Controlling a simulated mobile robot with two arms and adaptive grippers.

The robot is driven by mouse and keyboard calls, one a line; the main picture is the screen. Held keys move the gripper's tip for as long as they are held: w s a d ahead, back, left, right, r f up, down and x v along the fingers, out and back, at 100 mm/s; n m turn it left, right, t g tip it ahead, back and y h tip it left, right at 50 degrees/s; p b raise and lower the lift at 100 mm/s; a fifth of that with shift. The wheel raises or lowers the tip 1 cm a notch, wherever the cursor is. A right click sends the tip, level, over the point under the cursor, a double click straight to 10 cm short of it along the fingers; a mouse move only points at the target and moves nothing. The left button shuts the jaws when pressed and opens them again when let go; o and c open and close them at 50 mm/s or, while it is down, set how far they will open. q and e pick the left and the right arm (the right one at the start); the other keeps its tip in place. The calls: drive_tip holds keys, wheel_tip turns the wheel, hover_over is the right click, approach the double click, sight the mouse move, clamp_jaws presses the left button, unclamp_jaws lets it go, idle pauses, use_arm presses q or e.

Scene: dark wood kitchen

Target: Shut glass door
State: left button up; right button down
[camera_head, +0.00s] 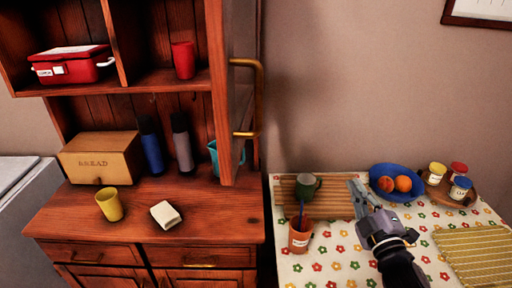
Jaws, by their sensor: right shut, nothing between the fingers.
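The cabinet door (219,85) stands open at the right side of the upper hutch, swung out toward me and seen nearly edge-on. Its brass handle (259,98) is on the door's right-hand face. The glass itself is hard to make out at this angle. My right gripper (356,190) is shut and empty. It is over the flowered table, to the right of and below the handle, well apart from the door. My left gripper is not in view.
The hutch shelf holds a red box (72,65) and red cup (183,60).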

drive_tip(key=s+a+r+n+g+y, duration=0.1)
drive_tip(key=s+a+r+n+y, duration=0.15)
drive_tip(key=r+n+y, duration=0.65)
drive_tip(key=s+a+r+n+g+y, duration=0.15)
drive_tip(key=a+r+n+y, duration=0.25)
drive_tip(key=r+n+y, duration=0.45)
drive_tip(key=n+g+h+p, duration=0.2)
drive_tip(key=n+g+p, duration=0.5)
drive_tip(key=n+g, duration=1.1)
approach(237, 147)
drive_tip(key=a+n+t, duration=0.1)
drive_tip(key=a, duration=0.1)
drive_tip(key=a+n+t, duration=0.1)
drive_tip(key=s+a+n+t, duration=0.1)
drive_tip(key=a, duration=0.1)
drive_tip(key=shift+a, duration=0.35)
drive_tip(key=shift+w+a+f+t, duration=0.1)
drive_tip(key=shift+a+t, duration=0.15)
drive_tip(key=shift+a, duration=0.35)
drive_tip(key=shift+a+f, duration=0.15)
